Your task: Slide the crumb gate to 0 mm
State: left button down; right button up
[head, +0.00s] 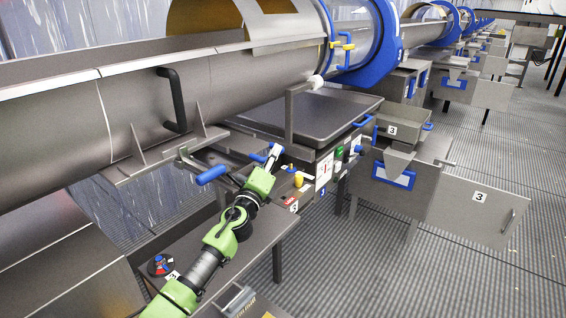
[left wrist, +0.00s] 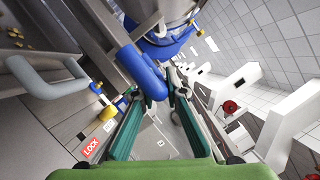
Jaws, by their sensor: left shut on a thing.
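My left gripper (head: 273,153) is at the front of the machine, below the long drum. It is shut on a blue handle (head: 258,157), most of which the fingers hide in the head view. In the left wrist view the fingers (left wrist: 158,92) stand on both sides of the blue bar-shaped handle (left wrist: 141,68). I take this handle to be the crumb gate's; no millimetre scale is readable. My right gripper is not in view.
Another blue lever handle (head: 211,174) sticks out left of the gripper. A red LOCK label (left wrist: 91,147) and a yellow knob (head: 298,181) are close by. A grey tray (head: 320,112) lies behind. The open door marked 3 (head: 470,207) stands at the right. The floor (head: 370,275) in front is clear.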

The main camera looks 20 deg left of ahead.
aim_at(253, 148)
pick_arm(q)
jog(key=a, duration=0.2)
jog(key=w+a+b, duration=0.1)
jog(key=a, duration=0.1)
jog(key=w+a+b, duration=0.1)
jog(key=a, duration=0.1)
jog(key=shift+w+a+f, duration=0.1)
jog(key=shift+w+a, duration=0.05)
jog(key=shift+a, duration=0.05)
jog(key=shift+w+a, duration=0.1)
jog(key=shift+a, duration=0.2)
jog(key=shift+r, duration=0.25)
jog(key=c, duration=2)
grip_release()
jog(key=shift+a, duration=0.1)
jog(key=shift+c, duration=0.2)
jog(key=shift+f, duration=0.2)
jog(key=v, duration=1.2)
